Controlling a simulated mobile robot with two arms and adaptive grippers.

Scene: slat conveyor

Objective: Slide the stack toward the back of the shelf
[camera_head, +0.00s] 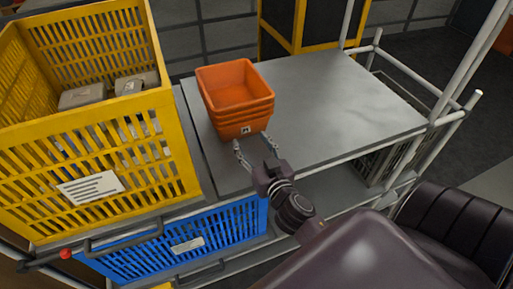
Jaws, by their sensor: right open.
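The stack (244,118) is several nested orange bins with a small white label on the front. It stands upright on the grey shelf (330,110), near its left front part. My right gripper (254,146) is open, just in front of the stack. Its two fingers point at the lower front of the stack, one toward each side of the front face. I cannot tell whether the fingertips touch the bins. My left gripper is not in view.
A yellow slatted crate (100,160) with grey boxes stands left of the stack. A blue crate (180,245) sits below. White rack posts (440,125) stand at the right. A black and yellow container (310,30) is behind the shelf. The shelf right of the stack is clear.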

